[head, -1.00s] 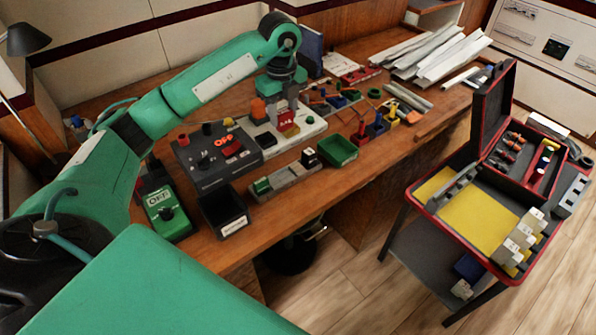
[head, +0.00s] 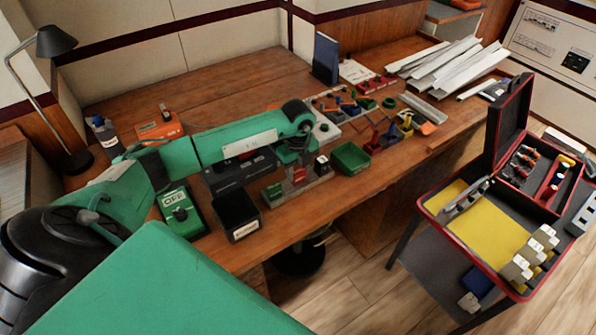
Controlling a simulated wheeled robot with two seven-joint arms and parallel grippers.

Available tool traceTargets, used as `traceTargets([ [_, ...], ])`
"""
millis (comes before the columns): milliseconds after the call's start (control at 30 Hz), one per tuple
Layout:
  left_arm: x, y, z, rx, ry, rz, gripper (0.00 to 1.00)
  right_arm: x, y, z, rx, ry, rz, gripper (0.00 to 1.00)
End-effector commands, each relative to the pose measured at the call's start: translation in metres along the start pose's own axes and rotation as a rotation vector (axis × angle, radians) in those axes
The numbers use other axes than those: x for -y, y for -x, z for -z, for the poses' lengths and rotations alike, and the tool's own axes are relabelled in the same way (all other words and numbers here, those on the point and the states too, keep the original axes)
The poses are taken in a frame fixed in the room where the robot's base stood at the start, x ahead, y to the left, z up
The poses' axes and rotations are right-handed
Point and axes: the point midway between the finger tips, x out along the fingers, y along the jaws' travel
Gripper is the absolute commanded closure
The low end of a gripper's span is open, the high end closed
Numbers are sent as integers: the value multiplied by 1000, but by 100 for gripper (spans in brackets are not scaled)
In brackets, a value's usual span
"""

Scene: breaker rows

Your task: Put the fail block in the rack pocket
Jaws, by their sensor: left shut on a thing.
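The fail block (head: 299,175) is a small red block, seen small between my fingers at the middle of the rack. The rack (head: 285,198) is a long grey holder near the front edge of the bench. A green block (head: 273,191) sits in its left end and a black block with a white top (head: 322,162) in its right end. My left gripper (head: 297,171) is shut on the fail block, over the rack's middle pocket. I cannot tell whether the block is inside the pocket or just above it. My right gripper is not in view.
A black bin (head: 237,214) and a green OFF box (head: 181,211) stand left of the rack. A green tray (head: 351,157) stands close on its right. A trolley with a yellow mat (head: 488,222) stands at right.

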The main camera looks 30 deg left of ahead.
Motion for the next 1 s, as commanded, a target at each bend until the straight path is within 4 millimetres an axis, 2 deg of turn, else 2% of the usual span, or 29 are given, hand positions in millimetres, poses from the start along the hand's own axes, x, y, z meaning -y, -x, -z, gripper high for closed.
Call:
traceTargets([
  [67,0,-8,1,-1,-1,-1,83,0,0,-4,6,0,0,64],
  [200,0,-10,0,0,-1,1,83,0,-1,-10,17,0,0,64],
  [433,0,-14,0,0,-1,1,83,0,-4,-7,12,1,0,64],
  [467,0,-13,0,0,-1,1,57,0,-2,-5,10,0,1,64],
  [567,0,-13,0,0,-1,1,39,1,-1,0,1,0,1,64],
  [833,0,-12,0,0,-1,1,39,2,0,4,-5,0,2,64],
  [1000,1,1,0,1,-1,4,39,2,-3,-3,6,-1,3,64],
])
